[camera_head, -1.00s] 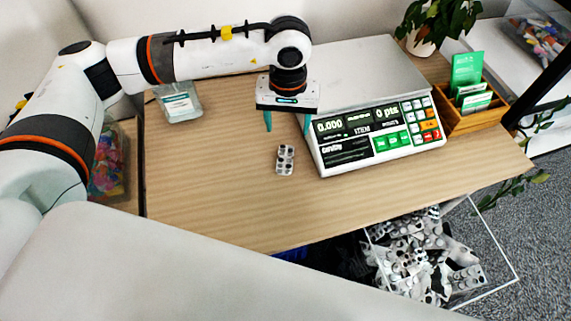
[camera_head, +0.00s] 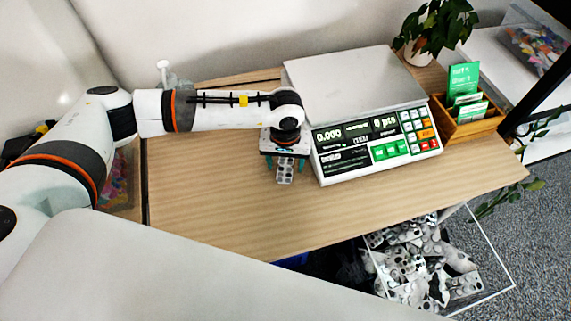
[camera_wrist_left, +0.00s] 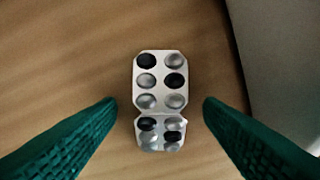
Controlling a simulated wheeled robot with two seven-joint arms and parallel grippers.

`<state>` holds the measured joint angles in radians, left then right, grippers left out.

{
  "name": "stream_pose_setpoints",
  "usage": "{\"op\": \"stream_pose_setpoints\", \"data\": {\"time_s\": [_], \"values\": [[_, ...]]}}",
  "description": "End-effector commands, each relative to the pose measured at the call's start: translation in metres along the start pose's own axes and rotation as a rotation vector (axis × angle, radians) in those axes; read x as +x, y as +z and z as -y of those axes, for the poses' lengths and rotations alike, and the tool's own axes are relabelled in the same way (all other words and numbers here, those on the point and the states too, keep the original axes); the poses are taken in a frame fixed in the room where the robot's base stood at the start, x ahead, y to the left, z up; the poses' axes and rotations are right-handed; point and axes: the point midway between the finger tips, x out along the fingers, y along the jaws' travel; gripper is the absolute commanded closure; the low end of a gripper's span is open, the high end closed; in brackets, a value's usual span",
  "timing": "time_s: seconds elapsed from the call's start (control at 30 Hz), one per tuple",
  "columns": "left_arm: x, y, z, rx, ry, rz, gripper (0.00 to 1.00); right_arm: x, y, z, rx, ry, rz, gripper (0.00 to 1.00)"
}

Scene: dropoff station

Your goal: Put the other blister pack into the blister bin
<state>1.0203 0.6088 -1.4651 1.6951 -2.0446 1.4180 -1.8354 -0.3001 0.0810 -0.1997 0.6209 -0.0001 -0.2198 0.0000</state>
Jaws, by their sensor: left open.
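A blister pack (camera_head: 285,171) lies on the wooden table just left of the scale, partly hidden under my left gripper in the head view. In the left wrist view the silver pack (camera_wrist_left: 160,82) shows dark and clear pockets and a bend across its lower part. My left gripper (camera_head: 285,166) is open above the pack, and its green fingers stand on either side, apart from it. The blister bin (camera_head: 497,262), a clear-walled container holding many blister packs, is below the table's front right edge. My right gripper is not in view.
The counting scale (camera_head: 378,148) stands close to the right of my left gripper. A wooden box with green cards (camera_head: 467,122) and a potted plant (camera_head: 436,30) are farther right. The table (camera_head: 215,215) is bare at the front left.

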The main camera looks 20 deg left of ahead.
Motion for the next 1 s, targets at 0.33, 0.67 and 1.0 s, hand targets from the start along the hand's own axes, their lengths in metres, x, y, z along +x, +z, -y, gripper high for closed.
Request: {"op": "stream_pose_setpoints", "data": {"time_s": [0.33,0.67,1.0], "values": [[0.0012,0.0002,0.0002,0.0,-0.001,0.001,0.56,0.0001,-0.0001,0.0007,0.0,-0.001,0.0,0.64],[0.0009,0.0003,0.0001,0.0,-0.001,0.001,0.87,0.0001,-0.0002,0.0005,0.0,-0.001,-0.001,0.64],[-0.0026,0.0007,0.0001,0.0,-0.001,0.002,0.92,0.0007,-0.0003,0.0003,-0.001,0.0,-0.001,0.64]]}}
